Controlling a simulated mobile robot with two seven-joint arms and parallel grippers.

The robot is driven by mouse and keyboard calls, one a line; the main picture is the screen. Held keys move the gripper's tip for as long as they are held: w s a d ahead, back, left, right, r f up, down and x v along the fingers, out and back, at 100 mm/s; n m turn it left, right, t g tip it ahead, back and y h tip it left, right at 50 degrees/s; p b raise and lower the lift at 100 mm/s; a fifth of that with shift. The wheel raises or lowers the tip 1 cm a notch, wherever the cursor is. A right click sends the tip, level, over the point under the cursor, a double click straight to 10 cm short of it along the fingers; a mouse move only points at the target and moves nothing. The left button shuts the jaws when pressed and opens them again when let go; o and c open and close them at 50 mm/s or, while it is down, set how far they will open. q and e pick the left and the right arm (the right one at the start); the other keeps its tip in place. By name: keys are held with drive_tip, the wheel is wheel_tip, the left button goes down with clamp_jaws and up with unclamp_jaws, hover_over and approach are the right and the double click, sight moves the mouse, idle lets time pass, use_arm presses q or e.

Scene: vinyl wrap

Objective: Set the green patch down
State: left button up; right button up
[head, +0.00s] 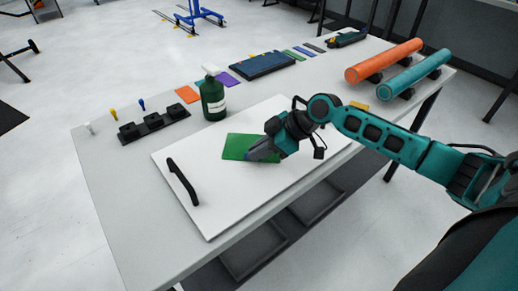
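The green patch (234,145) is a flat rectangle that appears to lie on, or very close over, the middle of the white board (215,205). My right gripper (256,155) points down at the patch's right part and covers some of it. Its fingertips are small and dark in the head view. I cannot tell whether they are closed on the patch or only touching it. My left gripper is not in view.
A green bottle (213,99), a black holder (154,127) and a dark blue item (262,64) stand behind. Orange (384,60) and teal (414,74) rolls lie at right. The board's front left is clear.

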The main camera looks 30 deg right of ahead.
drive_tip(key=shift+o, duration=1.4)
use_arm(q)
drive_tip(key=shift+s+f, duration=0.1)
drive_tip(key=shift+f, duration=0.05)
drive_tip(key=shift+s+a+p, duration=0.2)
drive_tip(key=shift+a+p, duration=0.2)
drive_tip(key=shift+p, duration=0.15)
use_arm(e)
drive_tip(key=v, duration=1.2)
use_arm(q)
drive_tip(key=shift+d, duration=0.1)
